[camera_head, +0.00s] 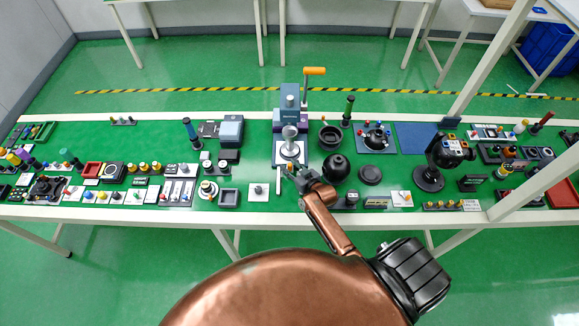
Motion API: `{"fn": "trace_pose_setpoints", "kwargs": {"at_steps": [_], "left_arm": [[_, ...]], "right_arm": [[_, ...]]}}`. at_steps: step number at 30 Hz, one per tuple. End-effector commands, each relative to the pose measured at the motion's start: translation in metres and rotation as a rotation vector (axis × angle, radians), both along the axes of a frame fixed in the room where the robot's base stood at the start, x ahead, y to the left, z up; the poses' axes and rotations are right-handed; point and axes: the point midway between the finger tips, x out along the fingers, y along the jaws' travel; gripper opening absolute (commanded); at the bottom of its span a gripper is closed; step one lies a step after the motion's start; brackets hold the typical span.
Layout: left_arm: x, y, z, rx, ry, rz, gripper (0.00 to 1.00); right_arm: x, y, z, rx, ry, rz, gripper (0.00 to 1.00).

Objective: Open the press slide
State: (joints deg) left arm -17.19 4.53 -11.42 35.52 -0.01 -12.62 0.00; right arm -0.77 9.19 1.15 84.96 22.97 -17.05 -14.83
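The press (290,101) stands near the middle of the green table, a blue-grey and purple column with an orange-tipped lever (314,71) at its upper right. A pale plate (281,153) with a round silvery part on it sits at the press's front; I take it to be the slide, and cannot tell how far out it is. My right gripper (290,172) is at the plate's front edge, its arm coming from the lower right. It is small and partly hidden by its own wrist, so its fingers and any contact are unclear. My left gripper is not in view.
A black ball-shaped fixture (335,167) stands close right of my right gripper, with a black cup (330,138) behind it. A blue-grey box device (230,131) is left of the press. Small parts crowd both sides of the table (258,150).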

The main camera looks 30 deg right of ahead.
Motion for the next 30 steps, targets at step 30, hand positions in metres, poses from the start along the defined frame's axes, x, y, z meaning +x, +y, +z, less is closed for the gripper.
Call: {"fn": "trace_pose_setpoints", "kwargs": {"at_steps": [30], "left_arm": [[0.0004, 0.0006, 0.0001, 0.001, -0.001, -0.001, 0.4]], "right_arm": [[0.0001, 0.0002, 0.0003, 0.0, 0.0, 0.0, 0.0]]}}
